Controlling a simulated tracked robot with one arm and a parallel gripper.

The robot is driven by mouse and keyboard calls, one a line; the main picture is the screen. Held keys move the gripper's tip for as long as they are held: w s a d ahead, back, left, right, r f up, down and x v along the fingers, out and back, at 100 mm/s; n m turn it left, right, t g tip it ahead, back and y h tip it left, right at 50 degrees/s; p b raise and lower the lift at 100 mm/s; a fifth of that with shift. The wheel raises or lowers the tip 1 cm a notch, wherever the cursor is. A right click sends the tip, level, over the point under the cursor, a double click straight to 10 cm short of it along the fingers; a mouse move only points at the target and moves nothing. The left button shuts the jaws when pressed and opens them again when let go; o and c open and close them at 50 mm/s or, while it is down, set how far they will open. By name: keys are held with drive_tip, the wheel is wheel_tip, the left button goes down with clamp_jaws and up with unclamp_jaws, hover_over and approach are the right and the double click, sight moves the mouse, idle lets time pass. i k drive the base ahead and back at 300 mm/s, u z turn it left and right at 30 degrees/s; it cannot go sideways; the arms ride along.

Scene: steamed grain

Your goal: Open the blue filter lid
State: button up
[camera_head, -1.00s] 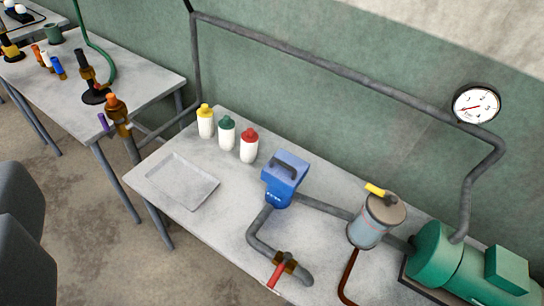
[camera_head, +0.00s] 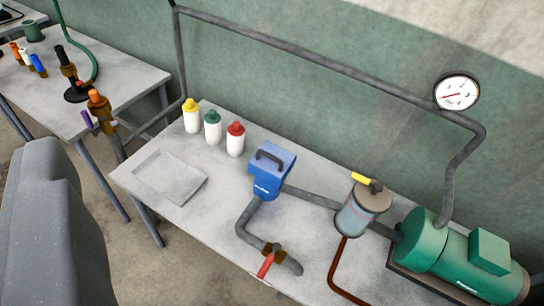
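The blue filter (camera_head: 266,180) stands on the grey table, joined to grey pipes. Its blue lid (camera_head: 273,157) sits on top with a dark handle (camera_head: 270,159), and it looks closed. A grey, blurred-edged shape (camera_head: 60,215) at the left is probably part of my gripper, well to the left of the filter and nearer the camera. Its fingertips cannot be made out, so whether it is open or shut does not show.
A shallow tray (camera_head: 141,181) and white bottles with yellow (camera_head: 192,118), green (camera_head: 213,128) and red (camera_head: 235,139) caps stand left of the filter. A red-handled valve (camera_head: 267,262), a glass vessel (camera_head: 358,211) and a green pump (camera_head: 440,250) are nearby. A pipe frame with a gauge (camera_head: 457,92) rises behind.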

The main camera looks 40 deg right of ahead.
sight(271, 163)
drive_tip(key=k, duration=1.1)
drive_tip(key=z, duration=0.4)
drive_tip(key=i, duration=2)
drive_tip(key=u, duration=0.55)
